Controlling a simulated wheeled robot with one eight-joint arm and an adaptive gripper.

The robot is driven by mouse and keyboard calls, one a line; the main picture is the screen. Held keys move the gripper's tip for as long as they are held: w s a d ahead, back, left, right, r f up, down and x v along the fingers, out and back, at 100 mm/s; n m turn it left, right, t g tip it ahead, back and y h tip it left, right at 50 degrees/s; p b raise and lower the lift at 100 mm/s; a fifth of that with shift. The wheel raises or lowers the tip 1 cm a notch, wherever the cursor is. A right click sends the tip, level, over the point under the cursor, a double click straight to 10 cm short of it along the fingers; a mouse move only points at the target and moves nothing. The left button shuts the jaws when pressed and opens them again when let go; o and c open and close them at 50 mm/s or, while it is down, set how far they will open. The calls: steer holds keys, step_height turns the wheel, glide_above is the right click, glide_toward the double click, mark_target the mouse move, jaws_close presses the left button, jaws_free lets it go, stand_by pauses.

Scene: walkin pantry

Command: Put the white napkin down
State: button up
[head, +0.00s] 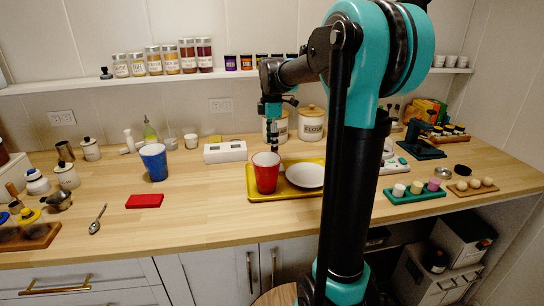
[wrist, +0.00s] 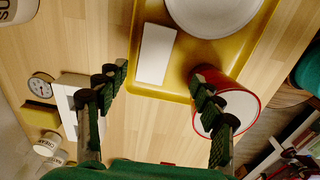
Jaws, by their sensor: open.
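The white napkin (wrist: 156,54) is a flat white rectangle lying on the yellow tray (wrist: 200,50), near the tray's edge. A white plate (wrist: 210,12) and a red cup (wrist: 240,105) are beside it on the tray. My gripper (wrist: 160,76) is open and empty, with its fingers spread and the napkin showing beyond the gap between them. In the head view my gripper (head: 273,140) points down behind the red cup (head: 265,175). The yellow tray (head: 285,195) and plate (head: 306,174) show there too, but I cannot make out the napkin.
A white box (head: 225,151) stands left of the tray. A blue cup (head: 154,162), a red block (head: 144,201) and a spoon (head: 98,219) are farther left. Canisters (head: 312,124) stand behind the tray. The counter in front of the red block is clear.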

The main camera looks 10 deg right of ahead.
steer(key=shift+r, duration=1.5)
